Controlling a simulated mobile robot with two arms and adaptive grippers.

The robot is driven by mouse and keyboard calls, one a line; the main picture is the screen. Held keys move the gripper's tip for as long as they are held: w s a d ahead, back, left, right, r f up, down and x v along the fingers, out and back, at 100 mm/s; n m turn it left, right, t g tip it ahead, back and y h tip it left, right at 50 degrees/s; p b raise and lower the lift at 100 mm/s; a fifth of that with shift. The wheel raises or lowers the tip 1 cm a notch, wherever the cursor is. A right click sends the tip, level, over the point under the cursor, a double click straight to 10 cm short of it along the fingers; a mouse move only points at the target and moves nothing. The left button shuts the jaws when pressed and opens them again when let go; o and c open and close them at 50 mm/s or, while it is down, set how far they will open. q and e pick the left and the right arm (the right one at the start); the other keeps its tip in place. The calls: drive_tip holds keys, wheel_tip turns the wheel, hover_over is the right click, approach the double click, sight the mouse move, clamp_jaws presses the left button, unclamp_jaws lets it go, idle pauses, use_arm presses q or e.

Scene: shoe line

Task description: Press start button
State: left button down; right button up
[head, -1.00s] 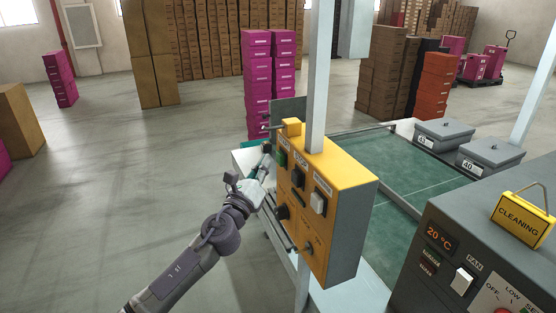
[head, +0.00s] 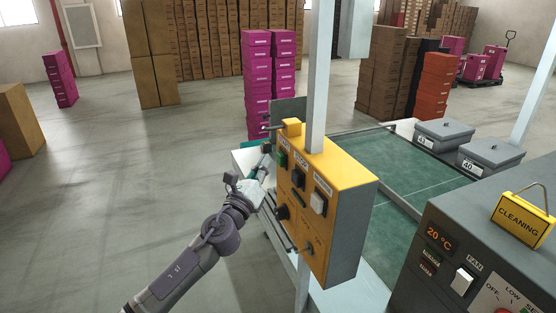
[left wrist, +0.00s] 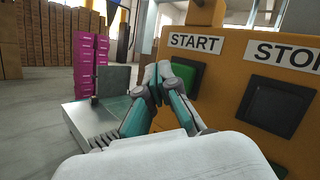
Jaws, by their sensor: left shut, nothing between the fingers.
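The yellow control box (head: 345,185) hangs on a pale post. Its green START button (head: 281,158) is at the upper left of the front panel, with a dark STOP button (head: 298,178) to its right. In the left wrist view the green START button (left wrist: 187,75) sits under the START label, partly hidden by my fingers. My left gripper (head: 266,149) is shut and empty, close beside the START button; its fingertips (left wrist: 158,80) are just left of the button in the wrist view. I cannot tell whether they touch it. My right gripper is not in view.
A green-topped conveyor table (head: 400,170) lies behind the box. Grey lidded bins (head: 445,135) and a grey machine with a yellow CLEANING sign (head: 524,216) stand at the right. Magenta box stacks (head: 258,85) stand behind. The floor at left is open.

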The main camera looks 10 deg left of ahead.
use_arm(q)
drive_tip(key=shift+w+d, duration=0.1)
drive_tip(key=shift+d, duration=0.1)
drive_tip(key=shift+w+d, duration=0.15)
idle(0.3)
